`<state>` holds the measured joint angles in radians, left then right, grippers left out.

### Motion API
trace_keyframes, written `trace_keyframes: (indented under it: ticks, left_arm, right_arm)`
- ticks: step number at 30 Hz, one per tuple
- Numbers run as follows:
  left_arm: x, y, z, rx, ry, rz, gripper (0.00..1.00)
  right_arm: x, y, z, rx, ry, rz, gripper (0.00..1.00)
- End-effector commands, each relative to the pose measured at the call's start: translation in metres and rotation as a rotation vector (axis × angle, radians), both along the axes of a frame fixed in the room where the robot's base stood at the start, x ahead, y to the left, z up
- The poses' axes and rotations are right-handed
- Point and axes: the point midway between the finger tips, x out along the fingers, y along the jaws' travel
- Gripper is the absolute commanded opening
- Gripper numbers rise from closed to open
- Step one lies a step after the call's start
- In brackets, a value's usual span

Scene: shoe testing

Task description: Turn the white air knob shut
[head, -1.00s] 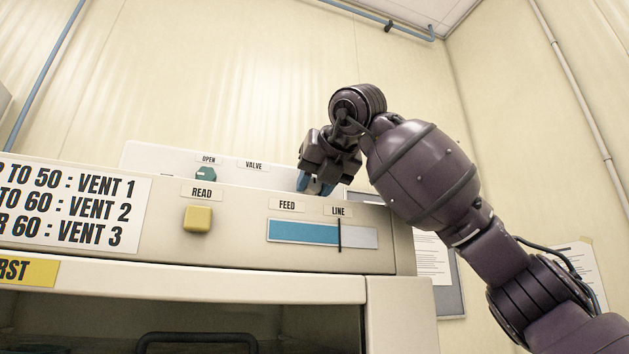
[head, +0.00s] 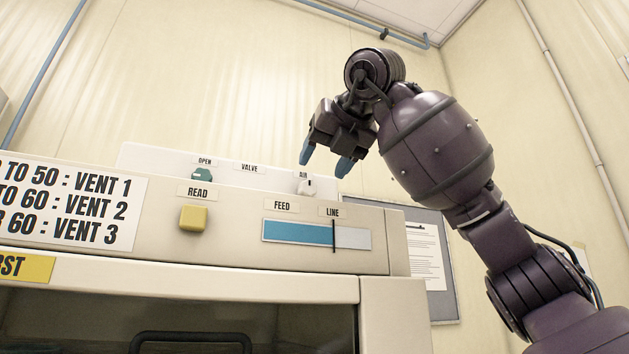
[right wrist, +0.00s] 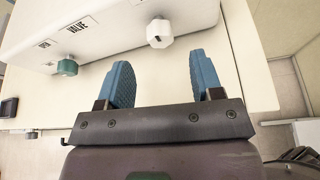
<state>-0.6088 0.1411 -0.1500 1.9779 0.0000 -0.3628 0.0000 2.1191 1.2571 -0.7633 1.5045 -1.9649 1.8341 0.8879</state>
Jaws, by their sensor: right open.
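The white air knob (head: 307,187) sits under the AIR label at the right end of the white rear panel on top of the machine. It also shows in the right wrist view (right wrist: 159,33), with a dark mark on its face. My right gripper (head: 325,166) is open and empty above the knob, its blue fingers pointing down. In the right wrist view its fingertips (right wrist: 160,62) lie either side of the line to the knob, apart from it. My left gripper is in neither view.
A green valve knob (head: 202,174) is on the same panel, left of the air knob; it also shows in the right wrist view (right wrist: 67,67). The front panel has a yellow READ button (head: 194,218) and a blue feed gauge (head: 316,234).

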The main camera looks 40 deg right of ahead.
Motion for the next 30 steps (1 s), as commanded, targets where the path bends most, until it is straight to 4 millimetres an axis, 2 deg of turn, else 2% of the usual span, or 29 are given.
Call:
trace_keyframes:
  ticks: [3, 9, 30]
  left_arm:
    - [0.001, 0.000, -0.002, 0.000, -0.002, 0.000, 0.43]
    - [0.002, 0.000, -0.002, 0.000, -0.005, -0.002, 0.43]
    - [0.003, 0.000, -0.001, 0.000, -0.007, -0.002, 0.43]
  right_arm:
    - [-0.018, 0.003, 0.007, -0.001, -0.002, 0.001, 0.60]
    - [-0.036, 0.006, 0.015, -0.001, -0.001, 0.000, 0.60]
    - [-0.040, 0.007, 0.016, -0.001, 0.000, -0.001, 0.60]
